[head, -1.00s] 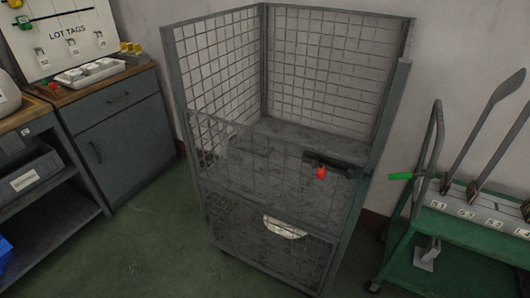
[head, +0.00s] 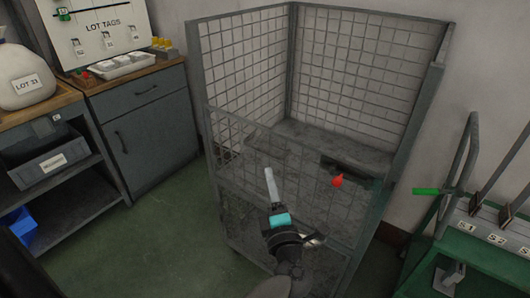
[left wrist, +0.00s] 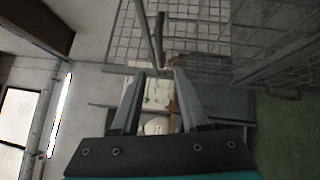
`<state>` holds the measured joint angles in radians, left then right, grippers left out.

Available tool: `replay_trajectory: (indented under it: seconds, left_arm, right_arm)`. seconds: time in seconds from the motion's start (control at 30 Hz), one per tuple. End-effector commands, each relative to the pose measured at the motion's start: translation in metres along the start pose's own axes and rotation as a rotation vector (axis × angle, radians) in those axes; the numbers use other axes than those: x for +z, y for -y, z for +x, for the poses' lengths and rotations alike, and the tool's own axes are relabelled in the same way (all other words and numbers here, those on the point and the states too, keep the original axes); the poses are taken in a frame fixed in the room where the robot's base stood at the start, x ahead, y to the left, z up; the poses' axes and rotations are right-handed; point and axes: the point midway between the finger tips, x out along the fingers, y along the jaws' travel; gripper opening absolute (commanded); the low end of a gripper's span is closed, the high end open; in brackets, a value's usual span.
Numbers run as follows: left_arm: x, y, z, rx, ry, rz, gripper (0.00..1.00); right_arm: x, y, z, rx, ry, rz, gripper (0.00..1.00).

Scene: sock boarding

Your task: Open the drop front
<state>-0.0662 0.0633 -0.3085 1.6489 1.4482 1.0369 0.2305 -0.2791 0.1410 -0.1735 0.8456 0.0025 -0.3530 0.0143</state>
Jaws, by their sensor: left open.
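The grey wire-mesh cage trolley (head: 365,75) stands against the wall in the head view. Its drop front (head: 230,150) is a mesh panel across the front, upright and closed. A red knob (head: 337,181) sits near the right end of the drop front's top edge, by a dark bar. My left gripper (head: 269,178) is open and empty, in front of the panel and left of the red knob. Its two fingers (left wrist: 160,78) show apart in the left wrist view, with cage mesh above them. My arm hides part of the lower front. My right gripper is not in view.
A grey cabinet (head: 150,135) with a white tray (head: 123,66) stands left of the cage. A shelf with a sack (head: 26,78) is at far left. A green cart (head: 487,252) with a green handle end (head: 433,191) stands close on the right. Green floor (head: 165,240) is clear at front left.

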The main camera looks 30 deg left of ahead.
Motion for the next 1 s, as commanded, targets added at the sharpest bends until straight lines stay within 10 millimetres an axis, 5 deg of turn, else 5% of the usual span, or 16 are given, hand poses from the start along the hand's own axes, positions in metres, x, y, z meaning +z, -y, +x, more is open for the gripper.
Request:
replay_trajectory:
  seconds: [0.4, 0.63, 1.0]
  left_arm:
    - [0.0, 0.001, 0.086, 0.003, 0.002, 0.003, 0.45]
    - [0.0, 0.001, 0.105, 0.001, 0.001, 0.004, 0.45]
    - [0.0, 0.0, 0.108, 0.0, 0.002, 0.004, 0.45]
  right_arm:
    - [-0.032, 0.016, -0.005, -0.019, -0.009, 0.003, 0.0]
    - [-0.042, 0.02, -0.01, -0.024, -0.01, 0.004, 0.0]
    - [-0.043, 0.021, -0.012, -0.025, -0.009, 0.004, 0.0]
